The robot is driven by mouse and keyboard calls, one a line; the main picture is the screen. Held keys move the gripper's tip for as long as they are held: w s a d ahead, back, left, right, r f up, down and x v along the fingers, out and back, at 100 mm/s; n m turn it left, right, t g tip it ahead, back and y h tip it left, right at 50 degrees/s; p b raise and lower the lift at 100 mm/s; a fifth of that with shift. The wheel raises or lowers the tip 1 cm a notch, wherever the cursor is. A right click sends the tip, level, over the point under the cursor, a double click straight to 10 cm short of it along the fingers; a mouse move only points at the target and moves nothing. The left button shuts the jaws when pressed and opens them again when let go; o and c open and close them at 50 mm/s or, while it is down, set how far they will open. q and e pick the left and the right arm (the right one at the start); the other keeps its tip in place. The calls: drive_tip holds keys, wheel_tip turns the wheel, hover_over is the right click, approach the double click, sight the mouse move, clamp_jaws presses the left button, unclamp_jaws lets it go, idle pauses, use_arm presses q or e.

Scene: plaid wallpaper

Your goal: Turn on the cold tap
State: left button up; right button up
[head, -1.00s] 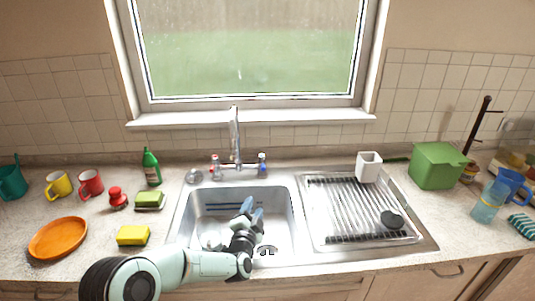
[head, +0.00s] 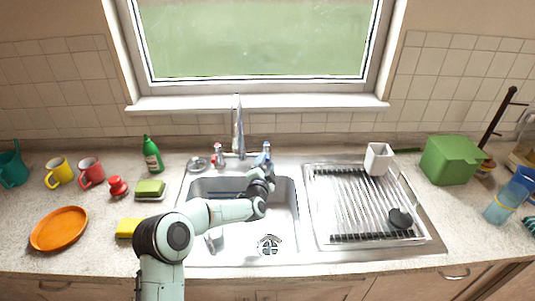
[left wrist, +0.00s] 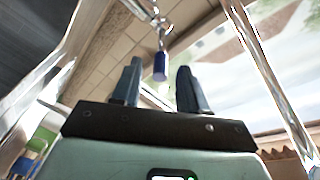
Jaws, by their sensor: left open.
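The cold tap (head: 267,146), with a blue marking, stands at the back of the sink, right of the tall chrome spout (head: 238,130). The red-marked tap (head: 218,156) is left of the spout. My left gripper (head: 265,161) is over the back edge of the basin, just in front of the cold tap and partly covering it. In the left wrist view the blue handle (left wrist: 160,66) shows between the two open fingers (left wrist: 158,85), near their tips. I cannot tell whether they touch it. My right gripper is not in view.
The sink basin (head: 285,225) lies below my left arm. A ribbed drainer (head: 345,205) with a white holder (head: 378,158) is at the right. A green bottle (head: 152,155) and a sponge (head: 127,228) are on the left counter. The window sill (head: 300,103) is behind.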

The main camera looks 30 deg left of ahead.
sight(268, 156)
use_arm(q)
drive_tip(key=x, duration=0.2)
drive_tip(key=shift+w+a+r+p, duration=0.1)
drive_tip(key=shift+w+r+p, duration=0.15)
drive_tip(key=shift+p, duration=0.15)
drive_tip(key=shift+w+a+f, duration=0.2)
drive_tip(key=shift+w+f, duration=0.05)
drive_tip(key=shift+w, duration=0.3)
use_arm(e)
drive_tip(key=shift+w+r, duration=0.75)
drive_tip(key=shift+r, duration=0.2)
use_arm(q)
drive_tip(key=shift+s, duration=0.1)
clamp_jaws()
drive_tip(key=shift+d, duration=0.1)
